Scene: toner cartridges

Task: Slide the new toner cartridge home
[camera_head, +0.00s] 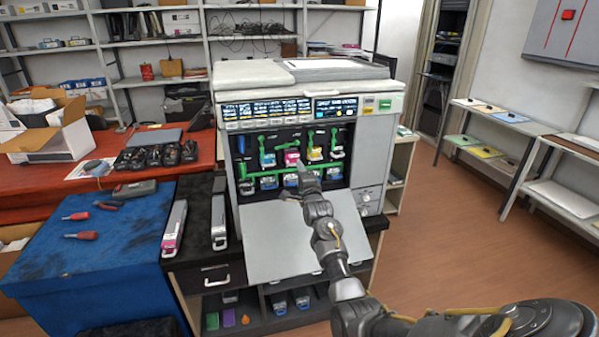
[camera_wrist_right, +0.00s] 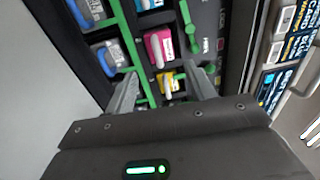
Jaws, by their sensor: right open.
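The printer (camera_head: 300,95) stands with its front door (camera_head: 290,240) folded down and its toner bay exposed. In the bay, a magenta cartridge (camera_head: 291,158) sits between a blue one (camera_head: 268,159) and a yellow one (camera_head: 315,154). My right gripper (camera_head: 303,172) is in front of the bay, just below the magenta cartridge. In the right wrist view the fingers are apart and empty, pointing at the magenta cartridge end (camera_wrist_right: 158,46), with the yellow one (camera_wrist_right: 167,82) nearer. I cannot tell how deep the magenta cartridge sits. My left gripper is out of view.
Green levers and bars (camera_head: 280,178) run across the bay. A long magenta-ended cartridge (camera_head: 175,228) and a grey one (camera_head: 219,222) lie on the black cabinet at left. Screwdrivers (camera_head: 85,235) lie on the blue-covered table. Open floor is on the right.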

